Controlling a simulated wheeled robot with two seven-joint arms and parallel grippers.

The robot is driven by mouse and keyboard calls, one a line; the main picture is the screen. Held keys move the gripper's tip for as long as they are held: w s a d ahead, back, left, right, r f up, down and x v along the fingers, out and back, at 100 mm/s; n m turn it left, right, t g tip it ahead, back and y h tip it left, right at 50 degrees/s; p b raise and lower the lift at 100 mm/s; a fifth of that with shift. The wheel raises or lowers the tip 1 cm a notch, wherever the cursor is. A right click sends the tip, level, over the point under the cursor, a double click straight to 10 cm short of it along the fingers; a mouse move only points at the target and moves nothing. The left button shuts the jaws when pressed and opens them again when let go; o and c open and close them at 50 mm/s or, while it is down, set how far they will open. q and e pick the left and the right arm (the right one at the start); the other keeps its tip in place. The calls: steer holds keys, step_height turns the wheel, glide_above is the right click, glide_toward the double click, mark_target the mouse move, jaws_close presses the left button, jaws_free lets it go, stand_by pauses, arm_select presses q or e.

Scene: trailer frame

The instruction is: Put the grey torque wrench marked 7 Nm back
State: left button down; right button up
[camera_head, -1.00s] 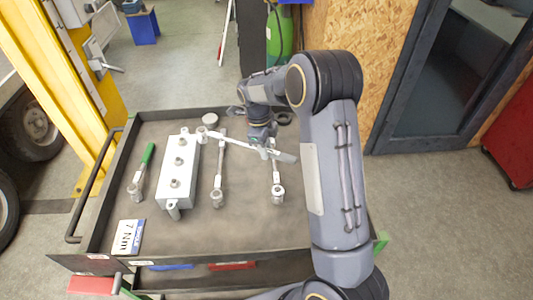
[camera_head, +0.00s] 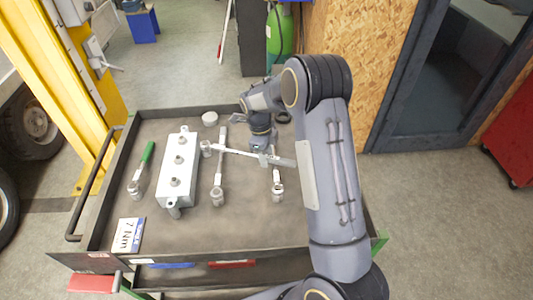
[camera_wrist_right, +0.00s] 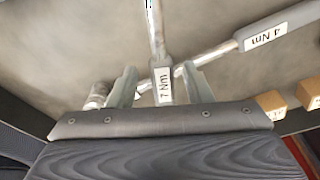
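A 7 Nm placard (camera_head: 128,235) lies at the front left. My left gripper is out of view.
The dark-rimmed trolley tray (camera_head: 190,256) also holds a white block (camera_head: 178,172) with several bolts, a green-handled wrench (camera_head: 142,170) and a small white round part (camera_head: 210,118). The front middle and front right of the tray are clear. A wood panel stands beyond at right.

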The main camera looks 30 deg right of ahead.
steer(key=shift+r+p, duration=0.35)
steer(key=shift+r, duration=0.05)
step_height(320, 180, up, 10)
steer(key=w+a, duration=0.1)
steer(key=s+a+r+n+t+y, duration=0.1)
steer(key=s+r+n+t+y, duration=0.15)
steer(key=s+r+n, duration=0.55)
steer(key=s+a+n+t, duration=0.1)
steer(key=s+a+n, duration=0.2)
steer(key=s+n, duration=0.3)
steer(key=s+a+n+t+y, duration=0.1)
steer(key=s+a+n+t, duration=0.1)
steer(key=s+n, duration=0.4)
steer(key=s+a+f+n+t+y, duration=0.1)
steer(key=s+a+n, duration=0.3)
steer(key=s, duration=0.5)
steer(key=shift+a+n+b, duration=0.2)
steer(key=shift+n+b, duration=0.2)
steer(key=shift+n, duration=0.6)
steer(key=shift+s+t+y, duration=0.1)
steer(key=shift+t+y, duration=0.15)
